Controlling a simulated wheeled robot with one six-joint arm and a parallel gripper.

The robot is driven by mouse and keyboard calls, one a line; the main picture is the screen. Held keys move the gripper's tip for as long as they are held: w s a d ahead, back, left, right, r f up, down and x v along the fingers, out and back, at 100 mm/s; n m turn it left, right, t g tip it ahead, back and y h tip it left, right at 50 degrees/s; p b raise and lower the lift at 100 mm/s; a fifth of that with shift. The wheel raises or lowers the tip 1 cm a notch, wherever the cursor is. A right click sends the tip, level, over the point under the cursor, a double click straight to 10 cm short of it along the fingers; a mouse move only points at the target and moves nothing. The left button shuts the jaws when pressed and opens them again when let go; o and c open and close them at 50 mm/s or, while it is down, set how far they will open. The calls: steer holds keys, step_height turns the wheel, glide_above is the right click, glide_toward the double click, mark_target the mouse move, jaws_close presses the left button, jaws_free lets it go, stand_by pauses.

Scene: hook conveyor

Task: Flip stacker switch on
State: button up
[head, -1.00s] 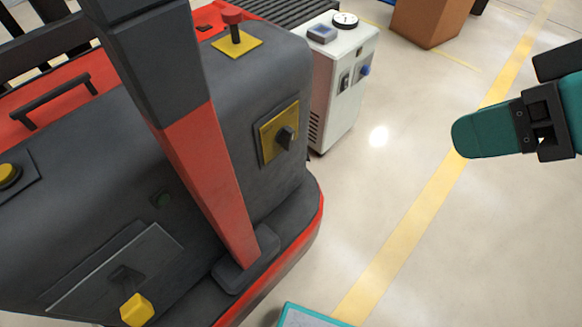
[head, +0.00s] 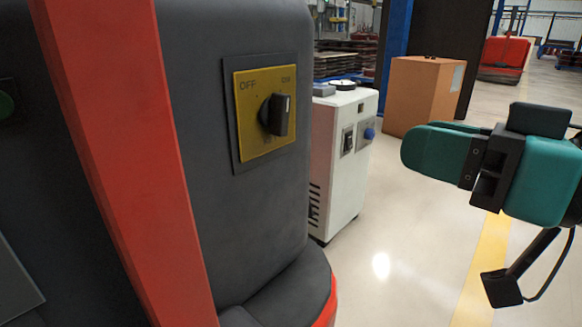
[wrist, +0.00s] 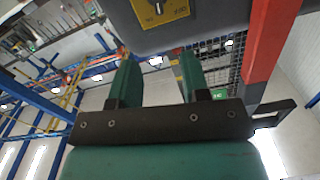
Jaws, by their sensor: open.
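The stacker switch is a black rotary knob (head: 275,115) on a yellow plate (head: 251,139) marked OFF at left and ON at right. The plate sits on the dark grey stacker body (head: 215,215). I cannot tell for certain which mark the knob points to. In the wrist view the plate (wrist: 172,15) shows upside down at the top edge, with the knob (wrist: 156,6) partly cut off. My gripper (head: 408,148) has teal fingers, is to the right of the switch and apart from it. In the wrist view its fingers (wrist: 156,62) are open and empty.
A red stacker post (head: 140,160) stands left of the switch. A white cabinet (head: 338,180) with its own black switch and blue knob stands behind, to the right. A brown box (head: 420,95) is farther back. Bare floor lies under my gripper.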

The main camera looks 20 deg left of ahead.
steer(key=p, duration=1)
glide_toward(286, 113)
steer(key=x, duration=0.9)
steer(key=shift+w+a, duration=0.1)
steer(key=shift+c, duration=0.4)
jaws_close()
